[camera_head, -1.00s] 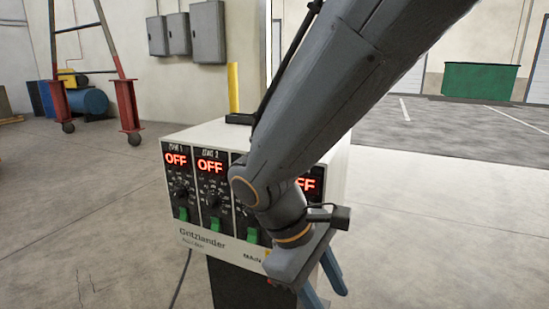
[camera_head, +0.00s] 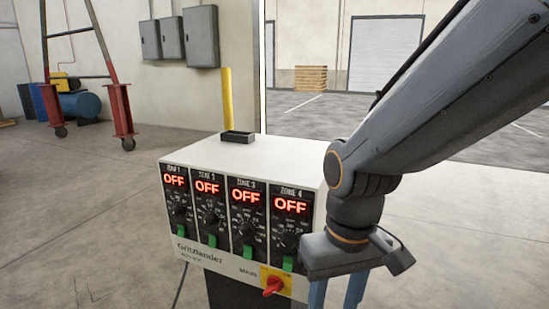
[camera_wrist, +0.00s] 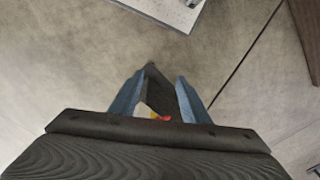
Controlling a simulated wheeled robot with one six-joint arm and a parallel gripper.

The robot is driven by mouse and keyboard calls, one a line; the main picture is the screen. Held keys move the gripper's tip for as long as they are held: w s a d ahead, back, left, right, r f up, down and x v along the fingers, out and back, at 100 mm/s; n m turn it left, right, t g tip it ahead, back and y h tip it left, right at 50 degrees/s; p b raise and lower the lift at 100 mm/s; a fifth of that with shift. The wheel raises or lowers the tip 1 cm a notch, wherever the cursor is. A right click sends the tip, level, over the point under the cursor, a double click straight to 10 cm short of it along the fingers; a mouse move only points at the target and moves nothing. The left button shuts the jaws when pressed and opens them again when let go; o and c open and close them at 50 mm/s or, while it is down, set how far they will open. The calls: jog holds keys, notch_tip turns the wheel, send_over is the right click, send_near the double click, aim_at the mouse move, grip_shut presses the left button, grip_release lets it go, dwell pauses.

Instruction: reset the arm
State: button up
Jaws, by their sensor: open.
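My gripper (camera_head: 337,292) is in front of the right end of the control box (camera_head: 262,150), pointing down, with its blue fingers apart and nothing seen between them. Its fingertips run off the bottom of the head view. In the wrist view the two blue fingers (camera_wrist: 155,98) stand apart over the grey floor. The white control box shows several zone panels, each reading OFF in red, with a black knob and a green switch. A red main switch on a yellow plate (camera_head: 274,282) sits at the box's lower right, just left of my gripper.
A red-legged frame (camera_head: 122,107) and a blue drum (camera_head: 82,105) are at the back left. The floor right of the box is open.

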jog(key=s+d+r+m+p, duration=0.1)
jog(key=d+r+m+p, duration=0.2)
jog(key=d+r+p, duration=0.6)
notch_tip(320, 180, up, 2)
jog(key=p, duration=0.7)
jog(key=shift+d, duration=0.25)
dwell(1.0)
